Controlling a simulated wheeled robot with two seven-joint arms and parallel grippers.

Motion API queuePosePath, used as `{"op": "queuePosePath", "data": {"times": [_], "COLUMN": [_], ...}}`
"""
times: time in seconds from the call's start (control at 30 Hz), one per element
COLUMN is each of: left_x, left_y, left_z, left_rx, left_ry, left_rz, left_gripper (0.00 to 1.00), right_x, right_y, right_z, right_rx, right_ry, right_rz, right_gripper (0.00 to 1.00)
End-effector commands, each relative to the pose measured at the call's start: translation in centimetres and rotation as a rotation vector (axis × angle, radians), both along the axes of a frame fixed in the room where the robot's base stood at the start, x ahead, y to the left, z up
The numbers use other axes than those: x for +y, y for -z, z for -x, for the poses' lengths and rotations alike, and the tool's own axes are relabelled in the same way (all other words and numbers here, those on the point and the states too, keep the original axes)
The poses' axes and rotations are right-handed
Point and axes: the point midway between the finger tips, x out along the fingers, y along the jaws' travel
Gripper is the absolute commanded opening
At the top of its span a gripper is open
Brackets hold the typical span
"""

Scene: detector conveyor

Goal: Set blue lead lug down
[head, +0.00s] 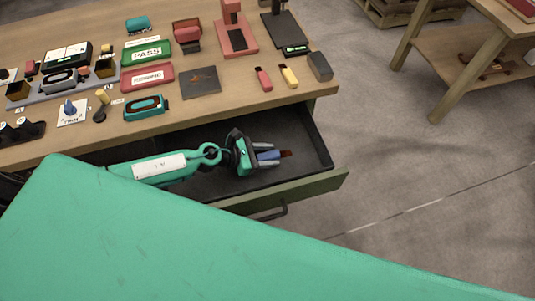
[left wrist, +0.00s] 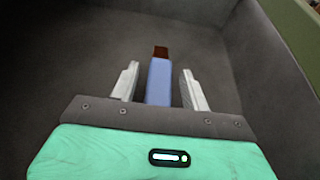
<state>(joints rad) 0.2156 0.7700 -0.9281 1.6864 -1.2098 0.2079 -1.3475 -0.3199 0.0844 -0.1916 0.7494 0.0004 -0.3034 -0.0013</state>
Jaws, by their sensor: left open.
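The blue lead lug (head: 268,155) lies in the open drawer (head: 310,148) under the workbench. In the left wrist view the lug (left wrist: 159,80) is a blue block with a dark brown end, pointing away from me. My left gripper (head: 268,153) is inside the drawer with its fingers on either side of the lug. In the left wrist view the left gripper (left wrist: 159,88) is open, with a gap between each finger and the lug. The lug's near end is partly hidden by the gripper body. My right gripper is not in view.
The workbench (head: 225,100) above the drawer carries a green PASS tray (head: 146,52), a red tray (head: 147,78), a dark plate (head: 200,82), and red (head: 264,79) and yellow (head: 289,77) lugs. The drawer walls stand close around my left gripper.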

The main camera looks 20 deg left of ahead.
Motion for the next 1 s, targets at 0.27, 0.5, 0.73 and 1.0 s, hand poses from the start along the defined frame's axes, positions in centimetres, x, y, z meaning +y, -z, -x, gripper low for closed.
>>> {"op": "queuePosePath", "data": {"times": [0.27,0.5,0.73,1.0], "left_x": [1.8,5.4,8.0,9.1], "left_y": [-0.9,-2.5,-3.9,-4.8], "left_z": [1.2,3.6,5.4,6.2], "left_rx": [0.001,0.001,0.002,0.001], "left_ry": [-0.001,-0.001,-0.001,0.000], "left_rz": [-0.003,-0.003,-0.002,-0.001], "left_gripper": [0.47,0.47,0.47,0.47], "right_x": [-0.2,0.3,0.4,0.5], "right_y": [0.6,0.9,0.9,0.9], "right_z": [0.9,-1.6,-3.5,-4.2], "right_rx": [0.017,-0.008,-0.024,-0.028], "right_ry": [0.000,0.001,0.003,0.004], "right_rz": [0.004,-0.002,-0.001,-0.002], "right_gripper": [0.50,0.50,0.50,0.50]}}
